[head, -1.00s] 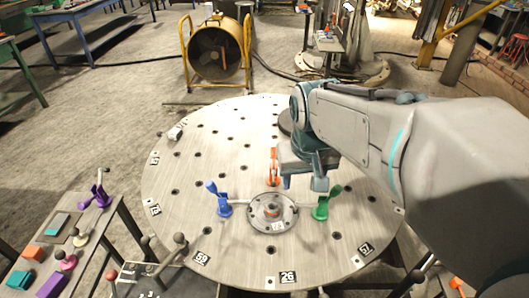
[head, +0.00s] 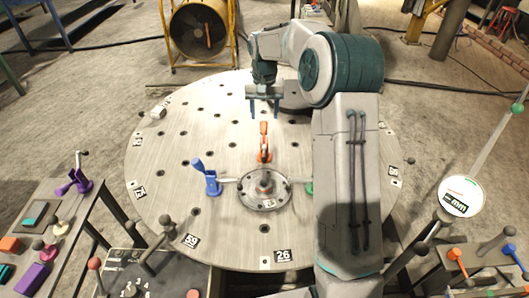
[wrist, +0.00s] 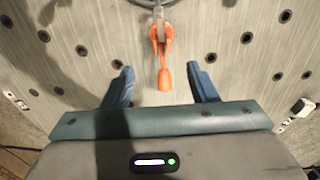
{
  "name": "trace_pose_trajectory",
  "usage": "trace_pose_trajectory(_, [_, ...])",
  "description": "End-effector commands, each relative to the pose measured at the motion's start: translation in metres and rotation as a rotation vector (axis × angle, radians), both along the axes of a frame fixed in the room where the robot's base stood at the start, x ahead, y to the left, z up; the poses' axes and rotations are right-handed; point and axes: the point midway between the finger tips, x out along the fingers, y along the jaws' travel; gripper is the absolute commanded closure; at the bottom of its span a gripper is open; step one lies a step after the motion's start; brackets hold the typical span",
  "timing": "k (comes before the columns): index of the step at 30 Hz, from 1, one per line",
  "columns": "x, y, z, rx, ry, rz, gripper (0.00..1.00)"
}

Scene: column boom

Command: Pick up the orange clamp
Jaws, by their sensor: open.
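The orange clamp (head: 264,142) stands on the round table (head: 160,190), just behind the round metal fixture (head: 264,188). In the wrist view the orange clamp (wrist: 163,60) shows between and ahead of my fingers, its rounded handle end pointing toward the palm. My gripper (head: 264,108) hangs above the table on the far side of the clamp, fingers pointing down. In the wrist view my gripper (wrist: 162,85) is open, with a finger on each side of the clamp's handle end and clear gaps. Nothing is held.
A blue clamp (head: 207,178) stands left of the fixture; a green clamp (head: 309,187) at its right is mostly hidden by my arm. A side table (head: 90,225) at left holds a purple clamp (head: 75,180) and blocks. A fan (head: 198,30) stands behind.

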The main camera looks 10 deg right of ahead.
Motion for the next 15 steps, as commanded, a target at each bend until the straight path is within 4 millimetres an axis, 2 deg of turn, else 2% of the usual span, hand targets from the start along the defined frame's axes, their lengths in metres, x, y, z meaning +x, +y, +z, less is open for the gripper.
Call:
trace_pose_trajectory(7, [0.007,0.000,-0.023,0.006,0.008,-0.006,0.47])
trace_pose_trajectory(15, [0.006,0.000,-0.075,0.006,0.009,-0.007,0.47])
